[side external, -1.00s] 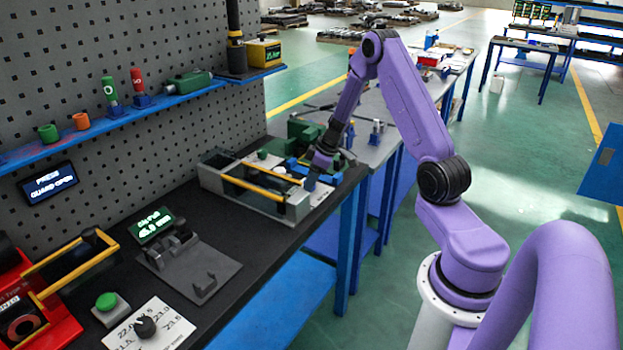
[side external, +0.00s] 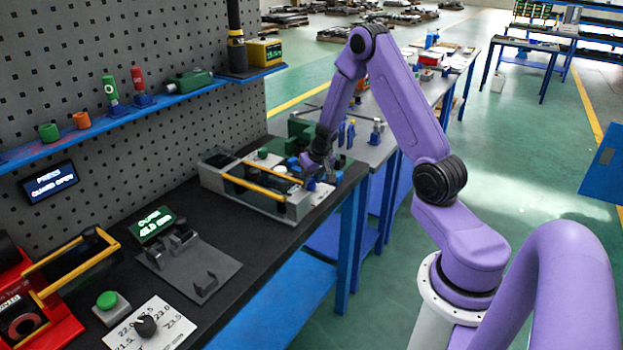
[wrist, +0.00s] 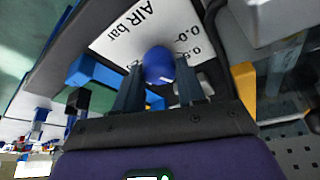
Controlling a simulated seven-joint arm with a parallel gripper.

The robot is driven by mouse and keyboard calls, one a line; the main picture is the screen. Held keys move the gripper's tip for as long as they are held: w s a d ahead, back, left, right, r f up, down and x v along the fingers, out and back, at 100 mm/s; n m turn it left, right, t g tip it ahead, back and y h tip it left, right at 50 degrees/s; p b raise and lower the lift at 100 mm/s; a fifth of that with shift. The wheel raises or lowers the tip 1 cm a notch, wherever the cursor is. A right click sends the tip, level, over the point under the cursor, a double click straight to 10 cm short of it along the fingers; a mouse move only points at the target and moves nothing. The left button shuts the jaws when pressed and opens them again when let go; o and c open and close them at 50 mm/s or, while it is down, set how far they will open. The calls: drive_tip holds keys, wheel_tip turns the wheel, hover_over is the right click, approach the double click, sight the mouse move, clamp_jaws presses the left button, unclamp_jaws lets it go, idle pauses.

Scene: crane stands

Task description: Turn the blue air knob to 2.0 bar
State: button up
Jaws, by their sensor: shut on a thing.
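The blue air knob (wrist: 158,65) sits on a white dial plate (wrist: 118,38) marked "AIR bar" in the wrist view. My gripper (wrist: 159,72) has one dark finger on each side of the knob and is shut on it. Some scale figures show to the right of the knob, partly cut off or hidden; the knob's pointer setting cannot be read. In the side view my gripper (side external: 318,172) is low at the right end of the grey fixture on the bench, and the knob is not clearly made out there.
The grey fixture with yellow bars (side external: 262,187) stands close to my gripper. A blue block (wrist: 92,72) lies left of the dial in the wrist view. A white dial with a black knob (side external: 146,326) and a green button (side external: 107,300) are at the near bench end.

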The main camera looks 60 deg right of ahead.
drive_tip(key=m, duration=0.2)
drive_tip(key=m+g+h, duration=0.1)
drive_tip(key=m, duration=0.2)
drive_tip(key=shift+w+a+h, duration=0.1)
drive_tip(key=shift+h, duration=0.2)
drive_tip(key=m+g, duration=0.1)
drive_tip(key=m, duration=0.1)
drive_tip(key=m+g+h, duration=0.1)
drive_tip(key=m, duration=0.2)
drive_tip(key=shift+w+m, duration=0.15)
drive_tip(key=shift+m, duration=0.15)
drive_tip(key=m+g, duration=0.2)
drive_tip(key=m, duration=0.3)
drive_tip(key=shift+w, duration=0.15)
drive_tip(key=m+g, duration=0.1)
drive_tip(key=m, duration=0.2)
drive_tip(key=m+g+y, duration=0.1)
drive_tip(key=m, duration=0.2)
drive_tip(key=o, duration=1)
drive_tip(key=shift+o, duration=0.2)
drive_tip(key=shift+w, duration=0.1)
drive_tip(key=shift+r, duration=0.1)
drive_tip(key=v, duration=1.7)
drive_tip(key=shift+w+d+r, duration=0.15)
drive_tip(key=shift+w+d, duration=0.1)
drive_tip(key=shift+d, duration=0.1)
